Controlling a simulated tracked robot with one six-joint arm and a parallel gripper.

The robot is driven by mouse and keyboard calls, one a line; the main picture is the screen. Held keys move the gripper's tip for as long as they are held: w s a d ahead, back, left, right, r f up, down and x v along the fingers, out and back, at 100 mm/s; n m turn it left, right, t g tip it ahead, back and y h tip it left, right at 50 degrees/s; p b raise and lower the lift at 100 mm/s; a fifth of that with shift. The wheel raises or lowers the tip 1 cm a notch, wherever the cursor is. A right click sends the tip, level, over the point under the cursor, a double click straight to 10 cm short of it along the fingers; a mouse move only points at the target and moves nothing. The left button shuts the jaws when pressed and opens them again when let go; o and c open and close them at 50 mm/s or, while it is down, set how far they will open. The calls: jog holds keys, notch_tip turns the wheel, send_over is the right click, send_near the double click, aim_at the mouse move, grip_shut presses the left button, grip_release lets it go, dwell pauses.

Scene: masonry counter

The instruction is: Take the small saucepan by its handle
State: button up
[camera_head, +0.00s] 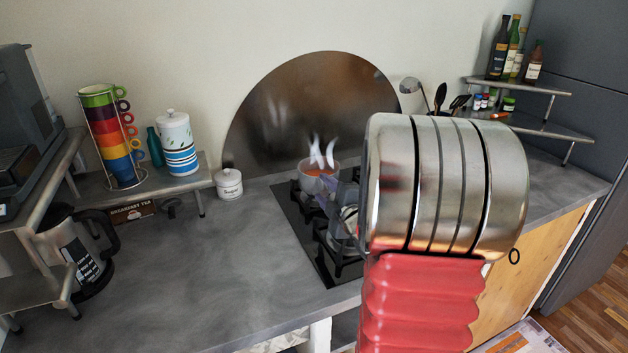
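A small saucepan (318,185) with orange contents stands on a back burner of the black hob (290,212). Pale, pointed white shapes rise above it; I cannot tell whether they are steam. Its handle cannot be made out. My gripper (341,202) shows only in part as dark, see-through pieces just right of and in front of the saucepan. My large metal and red arm hides the rest. I cannot tell whether the fingers are apart or touch the pan.
A lidded white pot (229,184) stands left of the hob. A cup rack (110,136), striped canister (177,143) and kettle (76,250) are farther left. A round metal splashback (310,105) rises behind. The counter's (220,265) front middle is clear.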

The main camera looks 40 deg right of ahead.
jog(key=shift+x, duration=0.75)
jog(key=shift+d, duration=0.1)
jog(key=shift+c, duration=0.4)
grip_shut()
jog(key=shift+f, duration=0.1)
dwell(0.5)
